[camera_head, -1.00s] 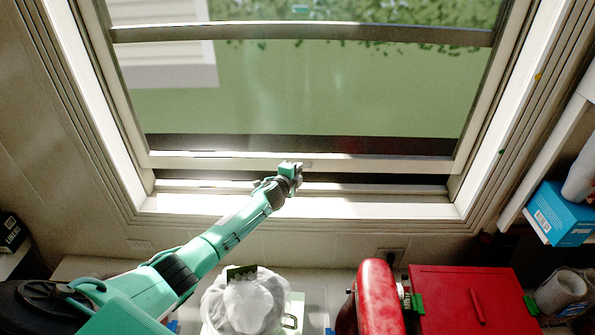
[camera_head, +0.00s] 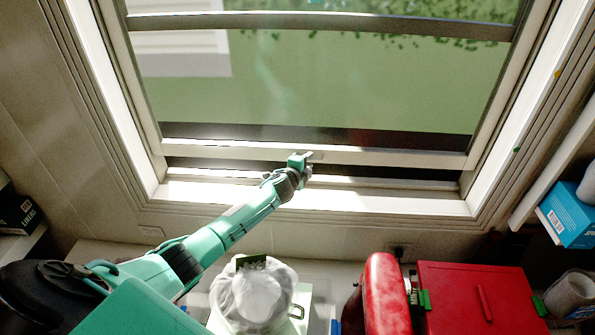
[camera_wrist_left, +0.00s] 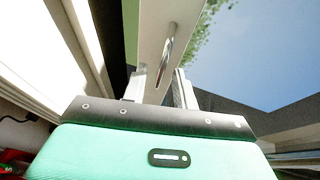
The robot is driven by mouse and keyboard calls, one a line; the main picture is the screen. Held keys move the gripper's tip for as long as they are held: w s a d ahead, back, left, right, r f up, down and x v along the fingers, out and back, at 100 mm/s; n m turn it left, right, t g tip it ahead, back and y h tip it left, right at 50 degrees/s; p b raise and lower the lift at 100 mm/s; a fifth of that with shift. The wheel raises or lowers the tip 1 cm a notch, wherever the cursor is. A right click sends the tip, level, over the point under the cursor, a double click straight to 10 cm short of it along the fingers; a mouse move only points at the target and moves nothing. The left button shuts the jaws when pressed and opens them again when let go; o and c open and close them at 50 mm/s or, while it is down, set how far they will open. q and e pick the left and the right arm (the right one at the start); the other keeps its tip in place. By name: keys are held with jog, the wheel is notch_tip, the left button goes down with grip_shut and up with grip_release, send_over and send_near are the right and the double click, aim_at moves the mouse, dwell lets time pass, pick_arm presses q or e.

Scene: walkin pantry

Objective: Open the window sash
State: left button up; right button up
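The window sash (camera_head: 345,155) is a framed pane with a pale bottom rail. In the head view, a narrow dark gap shows between that rail and the sill (camera_head: 380,200). My left gripper (camera_head: 301,160) is at the middle of the bottom rail. In the left wrist view, its two fingers (camera_wrist_left: 160,90) stand apart, with the pale rail (camera_wrist_left: 155,25) between and beyond them. A curved silver handle (camera_wrist_left: 166,54) on the rail lies in line with the finger gap. Contact with it cannot be told. My right gripper is not in view.
Below the window, a wrapped white bundle (camera_head: 253,296), a red rounded appliance (camera_head: 381,295) and a red box (camera_head: 480,300) stand on the counter. A blue box (camera_head: 567,215) is on a shelf at the right. The sill is clear.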

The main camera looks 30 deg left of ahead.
pick_arm(q)
jog(key=s+r, duration=0.2)
jog(key=s, duration=1)
jog(key=shift+s+d+r, duration=0.3)
jog(key=shift+r, duration=0.05)
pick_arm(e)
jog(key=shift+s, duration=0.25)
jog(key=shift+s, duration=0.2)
